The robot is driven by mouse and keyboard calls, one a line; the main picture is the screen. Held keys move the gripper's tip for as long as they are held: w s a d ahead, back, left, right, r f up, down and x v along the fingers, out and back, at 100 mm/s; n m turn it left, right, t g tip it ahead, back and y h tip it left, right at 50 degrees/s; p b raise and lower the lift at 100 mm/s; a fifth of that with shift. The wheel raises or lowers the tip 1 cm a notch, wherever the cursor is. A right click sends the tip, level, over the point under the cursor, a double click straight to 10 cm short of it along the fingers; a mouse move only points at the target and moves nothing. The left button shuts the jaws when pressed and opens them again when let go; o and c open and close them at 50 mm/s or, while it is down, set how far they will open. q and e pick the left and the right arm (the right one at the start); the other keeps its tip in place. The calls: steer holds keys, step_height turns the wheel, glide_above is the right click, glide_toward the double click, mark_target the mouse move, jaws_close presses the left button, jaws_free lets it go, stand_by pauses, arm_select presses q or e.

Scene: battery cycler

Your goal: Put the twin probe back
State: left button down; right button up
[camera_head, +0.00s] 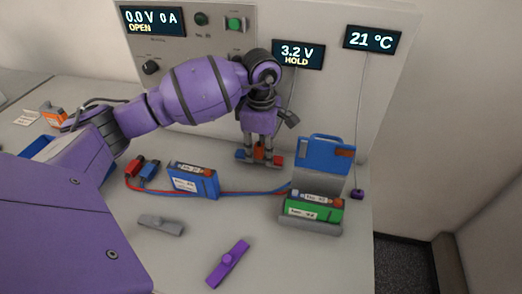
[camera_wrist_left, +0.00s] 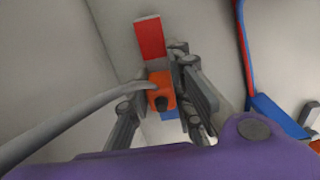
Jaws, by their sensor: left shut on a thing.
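My left gripper (camera_head: 260,161) reaches down in front of the panel, low over the back of the bench. It is shut on the orange twin probe (camera_head: 259,153), which also shows between the fingers in the left wrist view (camera_wrist_left: 161,88). A grey cable leads from the probe in that view. A red pad (camera_head: 279,161) and a blue pad (camera_head: 241,155) lie on either side of the probe. The fingers hide the probe's lower end, so I cannot tell whether it touches anything below. My right gripper is out of view.
A blue cell block (camera_head: 193,182) stands at the middle with red and blue leads nearby. A purple piece (camera_head: 228,263) and a grey piece (camera_head: 160,225) lie in front. The front right bench is clear.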

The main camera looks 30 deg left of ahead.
mark_target(261, 145)
arm_select(q)
steer(key=shift+f, duration=0.1)
steer(key=c, duration=2)
jaws_free()
steer(key=shift+f, duration=0.15)
steer(key=o, duration=0.4)
steer(key=shift+o, duration=0.2)
step_height(261, 145, up, 13)
steer(key=shift+f, duration=0.15)
